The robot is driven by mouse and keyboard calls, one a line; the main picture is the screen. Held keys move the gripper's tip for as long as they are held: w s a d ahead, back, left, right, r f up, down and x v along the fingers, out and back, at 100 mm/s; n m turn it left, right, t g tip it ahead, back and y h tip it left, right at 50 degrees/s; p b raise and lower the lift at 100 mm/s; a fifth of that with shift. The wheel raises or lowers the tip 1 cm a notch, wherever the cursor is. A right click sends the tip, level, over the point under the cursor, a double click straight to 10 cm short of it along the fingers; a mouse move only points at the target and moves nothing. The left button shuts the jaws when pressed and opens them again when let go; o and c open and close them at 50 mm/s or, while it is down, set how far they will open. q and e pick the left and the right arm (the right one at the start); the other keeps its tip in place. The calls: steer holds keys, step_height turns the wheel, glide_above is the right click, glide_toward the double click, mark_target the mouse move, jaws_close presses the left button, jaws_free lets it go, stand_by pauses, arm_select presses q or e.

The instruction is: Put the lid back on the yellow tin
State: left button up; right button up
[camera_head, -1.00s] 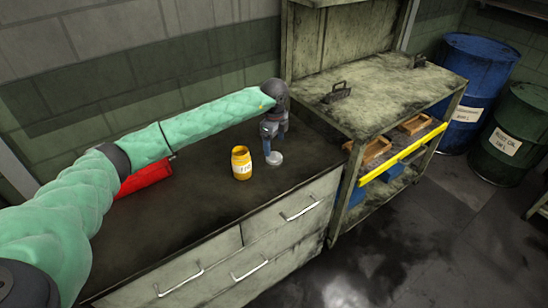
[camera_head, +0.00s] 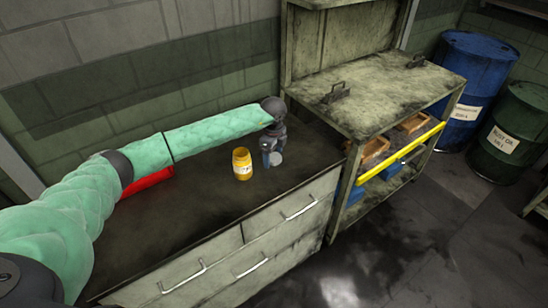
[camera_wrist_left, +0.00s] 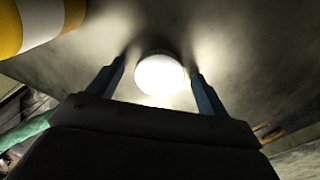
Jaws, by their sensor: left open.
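The yellow tin (camera_head: 242,167) stands upright on the dark bench top, with a pale label on its front. Part of it shows at the top left of the left wrist view (camera_wrist_left: 40,22). The lid, a round pale disc (camera_head: 277,159), lies on the bench to the right of the tin. In the left wrist view the lid (camera_wrist_left: 160,75) shows bright between the two fingers, near their tips. My left gripper (camera_head: 267,158) is low beside the lid, open and pointing down. I cannot tell whether its fingers touch the lid. My right gripper is not in view.
A red object (camera_head: 148,183) lies on the bench behind my left arm. A metal cart (camera_head: 385,90) with a yellow bar (camera_head: 400,153) stands against the bench's right end. Bare bench top (camera_head: 190,215) lies in front of the tin.

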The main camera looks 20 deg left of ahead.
mark_target(273, 157)
arm_select(q)
steer(key=c, duration=1.1)
steer(key=shift+o, duration=0.2)
steer(key=shift+r, duration=0.15)
